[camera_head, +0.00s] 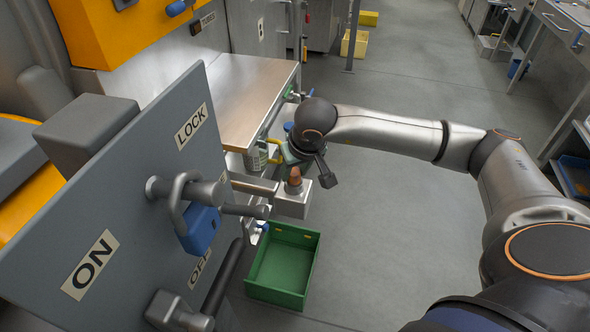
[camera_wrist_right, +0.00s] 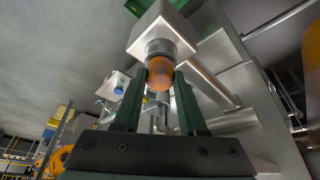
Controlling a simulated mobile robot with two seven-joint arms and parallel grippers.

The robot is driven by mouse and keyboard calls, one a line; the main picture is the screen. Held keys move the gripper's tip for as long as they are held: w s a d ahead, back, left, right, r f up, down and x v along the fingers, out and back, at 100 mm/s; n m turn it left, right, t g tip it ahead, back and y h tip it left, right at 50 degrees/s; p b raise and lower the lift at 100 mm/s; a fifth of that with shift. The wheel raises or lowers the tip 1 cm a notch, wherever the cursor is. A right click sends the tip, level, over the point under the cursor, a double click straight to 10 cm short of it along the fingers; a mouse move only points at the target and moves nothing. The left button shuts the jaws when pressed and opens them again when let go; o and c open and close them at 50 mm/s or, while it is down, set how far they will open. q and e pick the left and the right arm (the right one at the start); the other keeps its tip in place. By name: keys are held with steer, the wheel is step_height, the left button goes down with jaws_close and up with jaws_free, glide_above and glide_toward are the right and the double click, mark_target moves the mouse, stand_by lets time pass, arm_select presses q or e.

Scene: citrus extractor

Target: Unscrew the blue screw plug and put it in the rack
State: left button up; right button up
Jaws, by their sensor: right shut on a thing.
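My right gripper (camera_wrist_right: 160,82) has its two green fingers on either side of an orange-brown rounded plug (camera_wrist_right: 160,70), and is shut on it. The plug sits against a short metal collar on a square grey metal block (camera_wrist_right: 165,30). In the head view, the orange-brown plug (camera_head: 295,177) shows on top of the metal block (camera_head: 293,205), just below my right wrist; the fingers are partly hidden there. A small blue cap (camera_wrist_right: 118,90) shows on another metal block in the wrist view, apart from my fingers. I cannot make out a rack. My left gripper is not in view.
A green open crate (camera_head: 312,262) stands on the floor below the block and looks empty. A grey panel (camera_head: 130,190) with a blue padlock (camera_head: 201,230) stands at left. A steel table (camera_head: 240,95) lies behind. The floor to the right is clear.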

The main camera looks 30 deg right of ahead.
steer(key=n+y, duration=0.1)
steer(key=n, duration=0.3)
steer(key=shift+d, duration=0.2)
steer(key=n+y, duration=0.1)
steer(key=n, duration=0.2)
steer(key=shift+y, duration=0.4)
steer(key=shift+g, duration=0.3)
steer(key=o, duration=0.8)
steer(key=shift+c, duration=0.2)
steer(key=m, duration=0.1)
steer(key=m+h, duration=0.1)
steer(key=m, duration=0.1)
steer(key=shift+a+m, duration=0.2)
steer(key=shift+m, duration=0.1)
steer(key=m+h, duration=0.1)
steer(key=m, duration=0.2)
steer(key=shift+m+h, duration=0.3)
steer(key=shift+h, duration=0.1)
